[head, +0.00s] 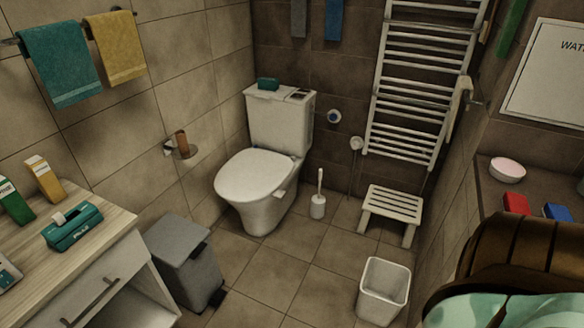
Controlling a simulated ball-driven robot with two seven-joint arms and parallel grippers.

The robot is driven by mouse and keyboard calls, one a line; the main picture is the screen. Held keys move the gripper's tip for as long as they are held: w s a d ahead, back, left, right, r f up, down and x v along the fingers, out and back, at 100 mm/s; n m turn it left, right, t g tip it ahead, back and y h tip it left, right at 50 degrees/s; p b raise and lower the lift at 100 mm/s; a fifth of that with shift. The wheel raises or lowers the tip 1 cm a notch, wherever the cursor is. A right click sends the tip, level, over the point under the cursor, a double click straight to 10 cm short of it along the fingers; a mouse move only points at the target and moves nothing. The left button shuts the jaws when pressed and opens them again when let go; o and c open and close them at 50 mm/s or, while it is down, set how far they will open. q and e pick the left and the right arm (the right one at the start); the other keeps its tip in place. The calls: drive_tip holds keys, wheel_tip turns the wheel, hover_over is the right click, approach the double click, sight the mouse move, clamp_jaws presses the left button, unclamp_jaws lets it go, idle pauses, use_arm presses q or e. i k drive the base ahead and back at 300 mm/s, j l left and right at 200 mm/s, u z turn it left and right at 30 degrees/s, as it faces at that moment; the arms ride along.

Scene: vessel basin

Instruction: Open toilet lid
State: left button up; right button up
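A white toilet (262,205) stands in the far corner of the room. Its lid (254,175) is down and covers the bowl.
A grey pedal bin (184,262) stands left of the toilet, beside a wooden-topped cabinet (110,242). A toilet brush (318,202), a white stool (391,210) and an open white bin (384,290) stand to the right. The floor tiles (300,262) before the toilet are clear.

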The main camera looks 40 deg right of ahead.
sight(251, 175)
drive_tip(key=z, duration=0.95)
drive_tip(key=i+l, duration=0.15)
drive_tip(key=i, duration=0.5)
drive_tip(key=i+l, duration=0.2)
drive_tip(key=i, duration=0.4)
drive_tip(key=i+l+z, duration=0.1)
drive_tip(key=i, duration=0.55)
